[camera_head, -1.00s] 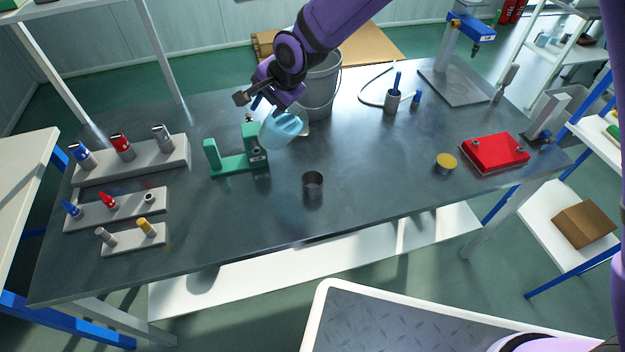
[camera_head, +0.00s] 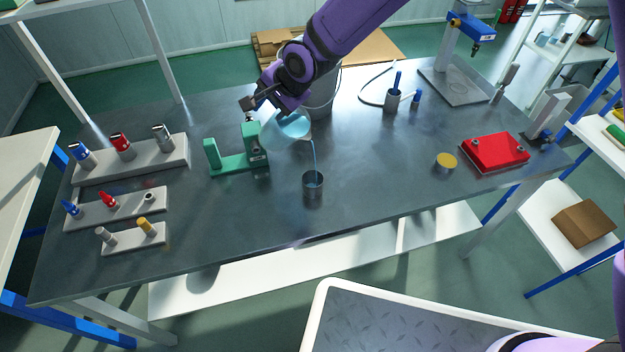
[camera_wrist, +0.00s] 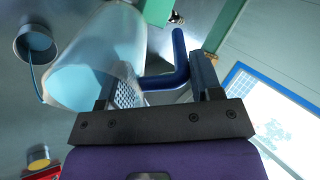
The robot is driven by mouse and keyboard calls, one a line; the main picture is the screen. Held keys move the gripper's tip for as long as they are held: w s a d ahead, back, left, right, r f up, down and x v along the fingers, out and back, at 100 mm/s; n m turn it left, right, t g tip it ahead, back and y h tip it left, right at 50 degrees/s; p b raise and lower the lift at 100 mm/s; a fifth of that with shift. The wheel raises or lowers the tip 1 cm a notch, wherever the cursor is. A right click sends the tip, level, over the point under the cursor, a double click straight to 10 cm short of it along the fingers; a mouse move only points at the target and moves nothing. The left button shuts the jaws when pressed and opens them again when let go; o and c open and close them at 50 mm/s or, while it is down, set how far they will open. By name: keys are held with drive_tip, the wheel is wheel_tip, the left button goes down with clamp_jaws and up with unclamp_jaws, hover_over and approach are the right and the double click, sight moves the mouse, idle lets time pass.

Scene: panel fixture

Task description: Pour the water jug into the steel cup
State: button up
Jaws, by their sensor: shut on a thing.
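The water jug (camera_head: 286,127) is a light-blue see-through vessel, tilted with its mouth toward the right. A thin blue stream of water (camera_head: 314,155) runs from its lip down into the steel cup (camera_head: 313,187). The cup stands upright on the table, below and to the right of the jug. My gripper (camera_head: 262,105) is shut on the jug's blue handle, left of and above the cup. In the wrist view the jug (camera_wrist: 98,58) and its dark blue handle (camera_wrist: 172,66) lie at the fingers, and the stream reaches the cup (camera_wrist: 36,45).
A green fixture (camera_head: 238,160) stands just left of the jug. A grey bucket (camera_head: 320,92) is behind it. Racks (camera_head: 131,162) with several plugs sit at the left. A yellow-topped tin (camera_head: 446,162) and a red box (camera_head: 495,152) are at the right. The table right of the cup is clear.

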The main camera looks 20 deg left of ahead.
drive_tip(key=shift+s+d+y+p, duration=0.2)
drive_tip(key=shift+d+y+p, duration=0.3)
drive_tip(key=shift+p, duration=0.15)
idle(2.1)
drive_tip(key=shift+w+a+r+h, duration=0.1)
drive_tip(key=shift+w+a+h, duration=0.05)
drive_tip(key=shift+a+h, duration=0.2)
drive_tip(key=shift+w+a+r+h, duration=0.15)
drive_tip(key=shift+a+h, duration=0.1)
drive_tip(key=shift+a, duration=0.2)
drive_tip(key=shift+w+a+r+g+h, duration=0.15)
drive_tip(key=shift+w+a+r+h, duration=0.05)
drive_tip(key=shift+a+h, duration=0.3)
drive_tip(key=shift+w+a+r+g+h, duration=0.15)
drive_tip(key=shift+a+h, duration=0.25)
drive_tip(key=shift+a, duration=0.1)
drive_tip(key=shift+a, duration=0.1)
